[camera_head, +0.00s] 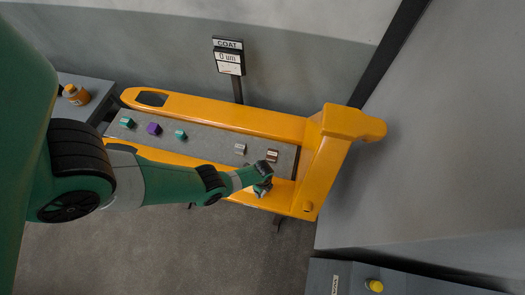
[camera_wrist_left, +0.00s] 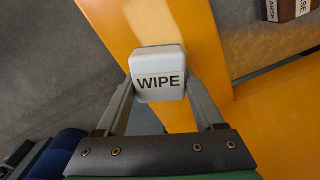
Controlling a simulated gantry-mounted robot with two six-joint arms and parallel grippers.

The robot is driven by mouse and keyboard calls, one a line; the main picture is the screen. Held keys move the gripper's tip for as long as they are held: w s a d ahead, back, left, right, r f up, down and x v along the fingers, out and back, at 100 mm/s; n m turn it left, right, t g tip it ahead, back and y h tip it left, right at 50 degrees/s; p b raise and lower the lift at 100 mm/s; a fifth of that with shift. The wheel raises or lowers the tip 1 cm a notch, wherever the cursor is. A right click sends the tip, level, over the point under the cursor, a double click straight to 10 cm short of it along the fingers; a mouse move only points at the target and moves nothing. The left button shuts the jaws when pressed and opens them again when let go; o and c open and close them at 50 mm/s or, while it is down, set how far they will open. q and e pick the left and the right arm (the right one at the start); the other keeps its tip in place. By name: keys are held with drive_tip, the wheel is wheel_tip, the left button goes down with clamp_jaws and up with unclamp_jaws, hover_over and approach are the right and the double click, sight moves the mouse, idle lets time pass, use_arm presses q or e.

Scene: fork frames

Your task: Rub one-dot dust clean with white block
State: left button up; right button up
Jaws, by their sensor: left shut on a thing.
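My left gripper (camera_head: 264,187) is over the near orange fork, close to its right end, in the head view. In the left wrist view its two fingers are shut on a white block (camera_wrist_left: 158,70) marked "WIPE". The block is in front of the orange fork surface (camera_wrist_left: 205,45); I cannot tell whether it touches it. In the head view the gripper hides most of the block. No dust or dot marks can be made out. My right gripper is not in view.
On the grey board lie a brown block (camera_head: 272,155), a pale block (camera_head: 240,148), a purple block (camera_head: 153,128) and teal blocks (camera_head: 127,122). A "COAT 0 um" sign (camera_head: 229,62) stands behind. A yellow-capped bottle (camera_head: 76,95) is left; a yellow knob (camera_head: 374,286) is lower right.

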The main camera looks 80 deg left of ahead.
use_arm(q)
drive_tip(key=shift+f, duration=0.3)
drive_tip(key=shift+f+b, duration=0.85)
drive_tip(key=shift+b, duration=0.05)
drive_tip(key=shift+f+b, duration=0.7)
drive_tip(key=shift+s+r, duration=0.1)
drive_tip(key=shift+r, duration=0.05)
drive_tip(key=shift+s+a+p, duration=0.2)
drive_tip(key=shift+s+p, duration=0.1)
drive_tip(key=shift+p, duration=0.05)
drive_tip(key=shift+w, duration=0.1)
drive_tip(key=shift+w+d+b, duration=0.35)
drive_tip(key=shift+w+b, duration=0.15)
drive_tip(key=shift+w, duration=0.2)
